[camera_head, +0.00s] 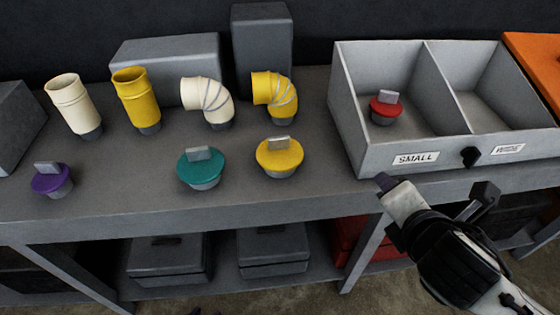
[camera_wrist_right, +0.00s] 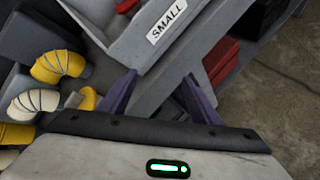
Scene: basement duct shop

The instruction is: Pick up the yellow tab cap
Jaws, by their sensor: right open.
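The yellow tab cap (camera_head: 279,156) stands on the grey bench near its front edge, with its grey tab upright. It is right of the teal tab cap (camera_head: 200,167) and in front of the yellow elbow. In the right wrist view the yellow cap (camera_wrist_right: 88,99) shows left of the fingers, partly hidden by a finger and the gripper body. My right gripper (camera_wrist_right: 160,77) is open with nothing between its purple fingers. In the head view it is at the bench's front edge below the SMALL bin, right of the yellow cap and apart from it. My left gripper is out of view.
A purple tab cap (camera_head: 51,180) stands at the left. Straight ducts and elbows, including a yellow elbow (camera_head: 274,93), stand behind the caps. The two-compartment bin (camera_head: 376,158) holds a red tab cap (camera_head: 386,109) in its SMALL side. Bench space between yellow cap and bin is clear.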

